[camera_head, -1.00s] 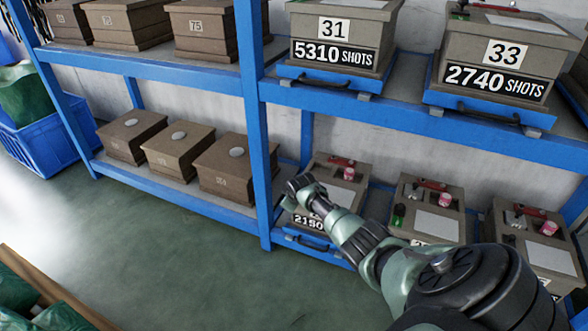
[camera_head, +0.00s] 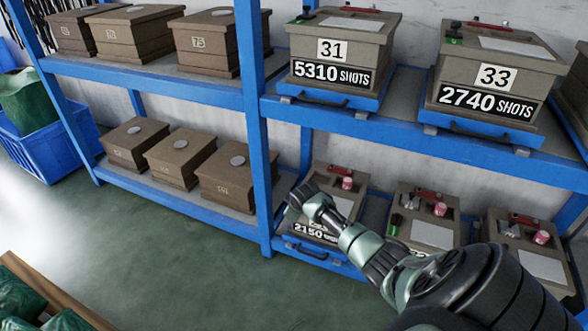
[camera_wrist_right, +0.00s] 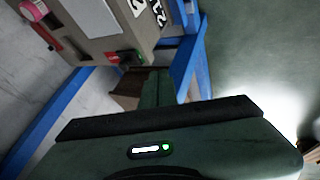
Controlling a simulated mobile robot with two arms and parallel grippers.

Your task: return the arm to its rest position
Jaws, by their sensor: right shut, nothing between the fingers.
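My right arm (camera_head: 400,270) comes in from the lower right of the head view, green and black, reaching toward the lower shelf. My right gripper (camera_head: 303,199) is at its far end, in front of the box marked 2150 (camera_head: 345,207), and partly covers that box. It is shut and empty. In the right wrist view the dark green gripper body (camera_wrist_right: 220,140), with a small lit green light, fills the bottom, and a grey box (camera_wrist_right: 95,25) is at the upper left. I cannot tell whether the gripper touches the box. My left gripper is not in view.
A blue shelf rack (camera_head: 257,150) spans the head view. Boxes marked 31 (camera_head: 335,25) and 33 (camera_head: 500,52) stand on its upper shelf. Brown boxes (camera_head: 180,155) sit at the left. A blue crate (camera_head: 55,148) stands on the floor. Open green floor (camera_head: 190,285) lies in front.

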